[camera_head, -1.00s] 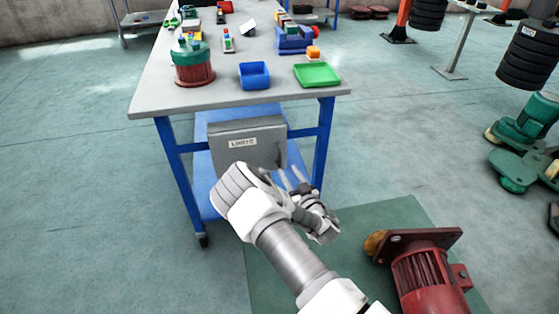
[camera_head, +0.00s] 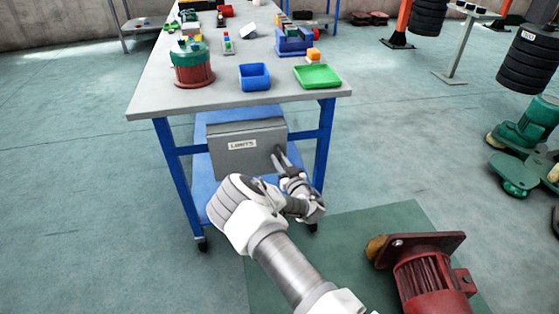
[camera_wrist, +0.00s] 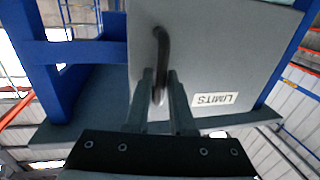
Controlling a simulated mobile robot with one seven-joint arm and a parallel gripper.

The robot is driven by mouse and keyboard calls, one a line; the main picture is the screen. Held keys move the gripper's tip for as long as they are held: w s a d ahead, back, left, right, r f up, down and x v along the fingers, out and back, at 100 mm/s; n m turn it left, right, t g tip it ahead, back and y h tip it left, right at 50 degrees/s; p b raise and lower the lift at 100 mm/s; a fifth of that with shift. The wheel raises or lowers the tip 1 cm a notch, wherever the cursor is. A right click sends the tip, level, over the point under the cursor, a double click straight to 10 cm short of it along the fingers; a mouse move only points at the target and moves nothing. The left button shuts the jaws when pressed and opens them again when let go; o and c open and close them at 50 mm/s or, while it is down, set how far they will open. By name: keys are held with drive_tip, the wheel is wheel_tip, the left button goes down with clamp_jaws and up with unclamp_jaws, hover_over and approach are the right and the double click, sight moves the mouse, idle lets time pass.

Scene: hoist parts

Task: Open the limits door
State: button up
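The limits door (camera_head: 235,152) is the flat grey front of a box under the workbench, with a white "LIMITS" label. It looks closed. In the wrist view the door (camera_wrist: 215,55) and its label appear upside down. A dark curved handle (camera_wrist: 161,42) stands on the door, on the right side in the head view. My gripper (camera_head: 279,152) is at the door's right side. In the wrist view my gripper (camera_wrist: 160,73) is open, with one finger on each side of the handle's lower part. Small gaps show between handle and fingers; contact is not visible.
The workbench (camera_head: 200,100) has blue legs (camera_head: 324,150) and a blue lower shelf. A blue bin (camera_head: 254,77), a green tray (camera_head: 317,76) and a red-green part (camera_head: 193,65) stand on top. A red motor (camera_head: 425,275) lies at lower right. Floor left of the bench is clear.

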clamp_jaws()
idle(1.1)
